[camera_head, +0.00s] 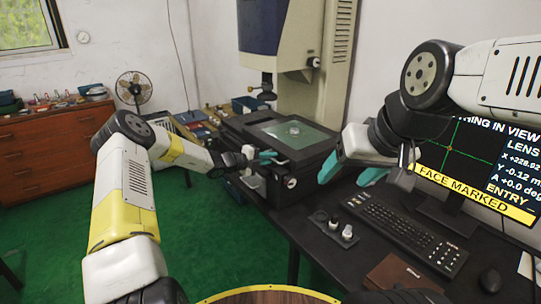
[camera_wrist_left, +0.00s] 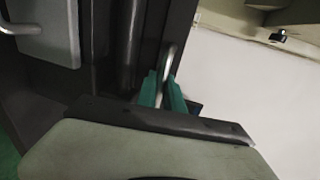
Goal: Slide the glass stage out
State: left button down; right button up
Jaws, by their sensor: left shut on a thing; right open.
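The glass stage (camera_head: 310,138) is a greenish pane in a dark frame on top of the black measuring machine. A small clear ring-like piece (camera_head: 294,130) sits on the glass. My left gripper (camera_head: 268,156) is at the stage's front left edge, its teal fingers shut. In the left wrist view its fingers (camera_wrist_left: 162,92) are closed around a bent metal handle (camera_wrist_left: 171,58). In the head view the gripper hides this handle. My right gripper (camera_head: 350,172) is open and empty, in front of the machine's right side, its teal fingers apart.
A monitor (camera_head: 470,155) reading "FACE MARKED", a keyboard (camera_head: 405,228), a mouse (camera_head: 490,280) and small dark and white pieces (camera_head: 347,232) occupy the desk at right. The machine's column (camera_head: 310,60) rises behind the stage. Green floor (camera_head: 190,235) lies open at left.

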pick_arm(q)
jog(key=shift+s+d+f, duration=0.1)
jog(key=shift+s+d, duration=0.15)
jog(key=shift+s, duration=0.1)
jog(key=c, duration=1.5)
grip_release()
jog(key=shift+a, duration=0.2)
jog(key=v, duration=0.7)
jog(key=shift+s, duration=0.25)
jog(key=shift+a, duration=0.15)
